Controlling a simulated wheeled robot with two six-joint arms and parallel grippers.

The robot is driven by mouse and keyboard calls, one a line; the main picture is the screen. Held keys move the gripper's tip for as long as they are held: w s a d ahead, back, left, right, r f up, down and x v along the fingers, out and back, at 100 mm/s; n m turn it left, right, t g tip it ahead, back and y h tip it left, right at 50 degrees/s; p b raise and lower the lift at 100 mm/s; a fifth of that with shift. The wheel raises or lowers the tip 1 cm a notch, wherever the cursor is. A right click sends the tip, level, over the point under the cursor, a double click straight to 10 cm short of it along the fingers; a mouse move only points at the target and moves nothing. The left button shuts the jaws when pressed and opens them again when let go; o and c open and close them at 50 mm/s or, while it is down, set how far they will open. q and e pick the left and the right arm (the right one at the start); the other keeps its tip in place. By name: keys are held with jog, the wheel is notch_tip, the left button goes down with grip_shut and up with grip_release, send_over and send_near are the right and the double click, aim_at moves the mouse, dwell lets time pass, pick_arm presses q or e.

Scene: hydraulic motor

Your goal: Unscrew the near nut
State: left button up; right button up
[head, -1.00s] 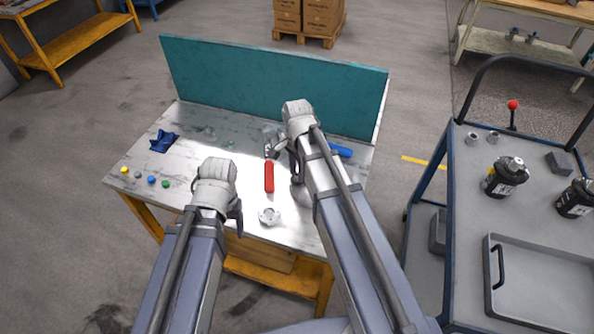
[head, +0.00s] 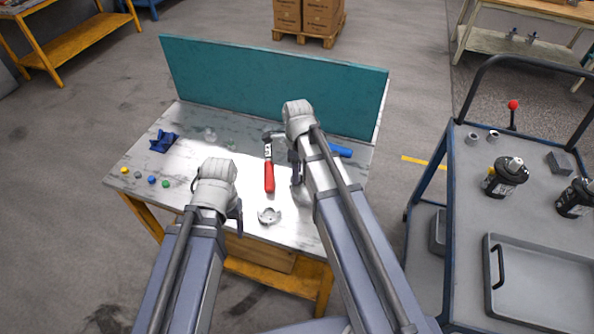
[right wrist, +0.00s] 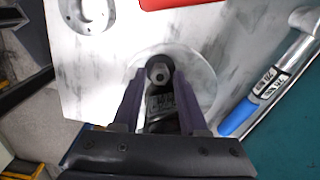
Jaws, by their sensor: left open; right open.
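In the right wrist view, a dark rounded part with a grey hex-like nut (right wrist: 159,74) at its end stands over a pale round base (right wrist: 205,88) on the table. My right gripper (right wrist: 160,85) is open, one finger on each side of this part, with a gap visible. In the head view my right gripper (head: 294,168) is mostly hidden by its own arm, above the silvery rounded part (head: 302,195). My left gripper (head: 238,216) is open and empty over the table's near side, left of the grey ring-shaped part (head: 269,216).
A red-handled tool (head: 269,178) lies left of my right gripper. A blue-handled tool (head: 341,151) lies right of my right arm. A teal panel (head: 270,85) closes the table's back. A cart (head: 465,235) with black motors (head: 506,178) stands at the right.

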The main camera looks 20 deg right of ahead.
jog(key=shift+m, duration=0.6)
grip_shut()
dwell(0.3)
jog(key=n, duration=0.5)
jog(key=shift+n, duration=0.4)
jog(key=shift+r, duration=0.1)
jog(key=n, duration=0.4)
jog(key=shift+n, duration=0.3)
